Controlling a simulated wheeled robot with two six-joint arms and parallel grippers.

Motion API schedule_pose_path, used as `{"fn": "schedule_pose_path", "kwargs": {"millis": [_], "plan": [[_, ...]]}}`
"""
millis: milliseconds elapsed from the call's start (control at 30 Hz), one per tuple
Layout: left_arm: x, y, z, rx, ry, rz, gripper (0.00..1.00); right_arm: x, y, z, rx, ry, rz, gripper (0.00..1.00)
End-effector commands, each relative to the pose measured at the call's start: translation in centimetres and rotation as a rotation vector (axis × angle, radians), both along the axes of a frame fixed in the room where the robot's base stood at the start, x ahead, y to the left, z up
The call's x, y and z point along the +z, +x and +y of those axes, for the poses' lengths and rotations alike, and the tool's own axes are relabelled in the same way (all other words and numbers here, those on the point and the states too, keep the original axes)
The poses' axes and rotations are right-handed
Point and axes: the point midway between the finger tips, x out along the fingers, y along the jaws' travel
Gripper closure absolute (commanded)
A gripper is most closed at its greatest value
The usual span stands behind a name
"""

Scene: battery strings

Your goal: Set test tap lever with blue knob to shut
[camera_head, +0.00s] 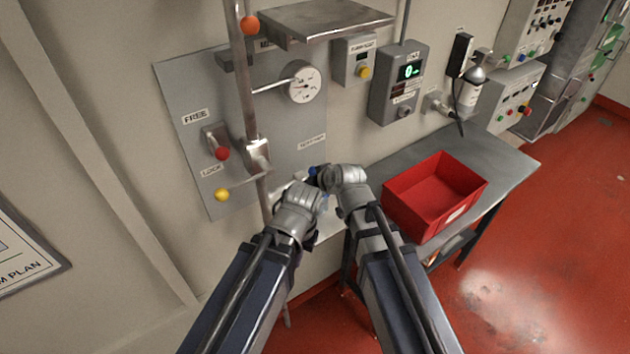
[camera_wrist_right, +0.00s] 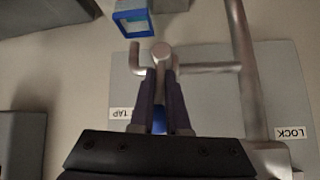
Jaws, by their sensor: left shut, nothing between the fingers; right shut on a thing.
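The test tap lever's blue knob (camera_wrist_right: 159,118) shows between the two dark fingers of my right gripper (camera_wrist_right: 156,92) in the right wrist view. A blue spot, likely the same knob, shows beside my right gripper (camera_head: 325,177) in the head view. My right gripper is shut on the knob. The metal tap pipe (camera_wrist_right: 205,69) with a round end lies just beyond the fingertips, and a TAP label (camera_wrist_right: 121,113) is beside them. My left gripper (camera_head: 304,194) is shut and empty, close to the right one; its fingertips are mostly hidden. The lever's exact angle is hidden.
The panel carries a red-knobbed lever (camera_head: 222,153) between FREE and LOCK labels, a yellow knob (camera_head: 222,194), a gauge (camera_head: 302,82) and a vertical bar (camera_head: 245,75). A red bin (camera_head: 432,222) stands on the bench (camera_head: 505,160) at right. A blue-edged box-like thing (camera_wrist_right: 133,22) is near the tap.

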Motion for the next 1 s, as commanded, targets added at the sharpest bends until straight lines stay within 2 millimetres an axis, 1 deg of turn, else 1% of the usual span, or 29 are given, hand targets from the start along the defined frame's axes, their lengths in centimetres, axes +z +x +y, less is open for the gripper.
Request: {"fn": "schedule_pose_path", "kwargs": {"millis": [33, 300, 800, 833, 1000], "plan": [[-0.30, 0.00, 0.00, 0.000, 0.000, 0.000, 1.00, -0.66, -0.70, 0.21, 0.011, -0.025, 0.012, 1.00], [-0.36, 0.00, 0.00, 0.000, 0.000, 0.000, 1.00, -0.55, -0.52, 0.08, 0.007, -0.083, -0.029, 1.00], [-0.34, 0.00, 0.00, 0.000, 0.000, 0.000, 1.00, -0.48, -0.39, 0.02, 0.008, -0.095, -0.038, 1.00], [-0.34, 0.00, 0.00, 0.000, 0.000, 0.000, 1.00, -0.48, -0.39, 0.02, 0.008, -0.095, -0.038, 0.83], [-0.31, 0.00, 0.00, 0.000, 0.000, 0.000, 1.00, -0.46, -0.38, 0.02, 0.007, -0.095, -0.037, 0.64]]}}
